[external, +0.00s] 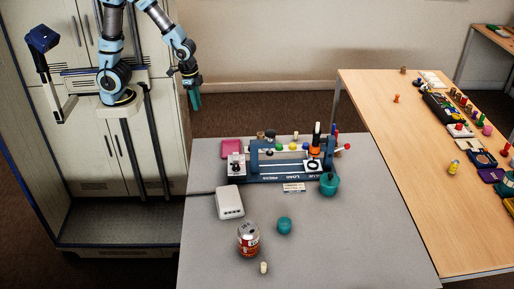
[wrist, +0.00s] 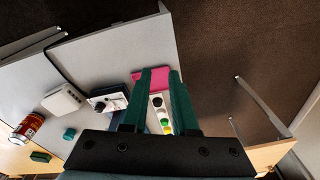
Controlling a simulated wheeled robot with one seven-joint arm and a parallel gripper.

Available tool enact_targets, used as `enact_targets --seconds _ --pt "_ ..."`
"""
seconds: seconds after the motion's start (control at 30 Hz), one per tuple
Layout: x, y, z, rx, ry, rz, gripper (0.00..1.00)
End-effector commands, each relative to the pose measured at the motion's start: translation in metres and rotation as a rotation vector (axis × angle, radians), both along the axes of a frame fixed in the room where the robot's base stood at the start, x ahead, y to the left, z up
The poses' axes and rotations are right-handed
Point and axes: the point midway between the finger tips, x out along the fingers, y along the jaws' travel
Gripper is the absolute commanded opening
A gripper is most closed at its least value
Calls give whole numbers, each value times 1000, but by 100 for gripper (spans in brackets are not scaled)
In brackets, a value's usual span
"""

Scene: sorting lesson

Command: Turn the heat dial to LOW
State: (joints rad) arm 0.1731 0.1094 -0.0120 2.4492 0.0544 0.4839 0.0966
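A small white unit with a dark knob (external: 236,167), which looks like the heat dial, sits at the left end of the blue "GLUE LOAD PRESS" device (external: 283,178). In the wrist view the knobbed unit (wrist: 108,103) lies left of my fingers. Its markings and the knob's setting are too small to read. My gripper (external: 195,103) hangs in the air beyond the table's back left corner, well away from the knob. In the wrist view its two teal fingers (wrist: 160,72) are apart, with nothing held between them.
On the grey table (external: 350,240) stand a white box (external: 229,203), a soda can (external: 248,239), a teal cup (external: 284,225), a teal pot (external: 329,184) and a pink pad (external: 232,148). A wooden table (external: 420,190) with many small items is at right. The grey table's front right is clear.

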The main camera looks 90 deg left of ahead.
Motion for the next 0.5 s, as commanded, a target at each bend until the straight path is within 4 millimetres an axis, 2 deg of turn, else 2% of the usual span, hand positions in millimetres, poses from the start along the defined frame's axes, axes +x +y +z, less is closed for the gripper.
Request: enact_targets --seconds 0.03,0.1,0.17,0.3,0.33,0.4,0.5 --pt "17 -18 5 26 20 -124 34" --pt "42 -45 6 74 51 -330 42" --pt "61 -72 5 122 80 -516 48" --pt "98 -139 -3 241 145 -930 64" --pt "104 -153 -5 265 158 -1012 67" --pt "115 -186 -11 324 186 -1188 67" --pt "124 -224 -20 396 221 -1386 67"
